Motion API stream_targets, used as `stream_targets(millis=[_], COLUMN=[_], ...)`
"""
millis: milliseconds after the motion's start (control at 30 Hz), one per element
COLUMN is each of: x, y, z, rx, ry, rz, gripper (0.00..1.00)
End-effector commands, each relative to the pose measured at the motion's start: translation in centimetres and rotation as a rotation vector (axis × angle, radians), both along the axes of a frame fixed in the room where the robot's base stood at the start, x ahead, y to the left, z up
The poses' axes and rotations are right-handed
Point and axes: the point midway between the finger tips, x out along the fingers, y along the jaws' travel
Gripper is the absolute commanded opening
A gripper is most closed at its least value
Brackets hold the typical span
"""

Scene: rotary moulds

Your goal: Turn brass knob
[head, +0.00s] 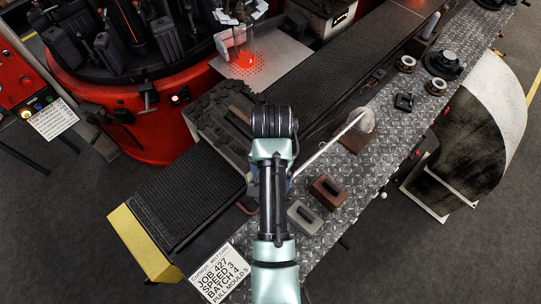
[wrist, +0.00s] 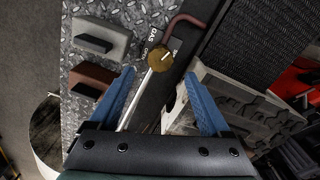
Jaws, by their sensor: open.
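The brass knob (wrist: 161,60) is a round disc with a pale mark on its face, set on a dark panel in the wrist view. White lettering that reads GAS is beside it, with more lettering partly covered. My gripper (wrist: 159,73) has two blue fingers, spread open, one to each side of the knob in the picture. The knob shows just beyond the fingertips, and I see no contact. In the head view my own arm hides the knob and most of the gripper.
A long-handled ladle (head: 362,120) lies on the metal-plate bench, its pale handle running toward my arm. A brown block (head: 327,191) and a grey block (head: 304,217) with dark handles stand nearby. A bent reddish pipe (wrist: 184,20) rises beside the knob. A dark conveyor (head: 185,195) lies left.

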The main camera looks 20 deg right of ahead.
Motion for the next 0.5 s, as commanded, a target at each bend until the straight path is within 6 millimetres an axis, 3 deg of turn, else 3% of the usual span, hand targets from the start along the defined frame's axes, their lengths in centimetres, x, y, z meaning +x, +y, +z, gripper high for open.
stream_targets(millis=[200,500], x=[-0.1,0.0], y=[0.1,0.0], z=[-3.9,-5.9], rx=[0.002,0.001], ry=[0.003,-0.001], rz=[0.000,0.001], gripper=[0.81,0.81])
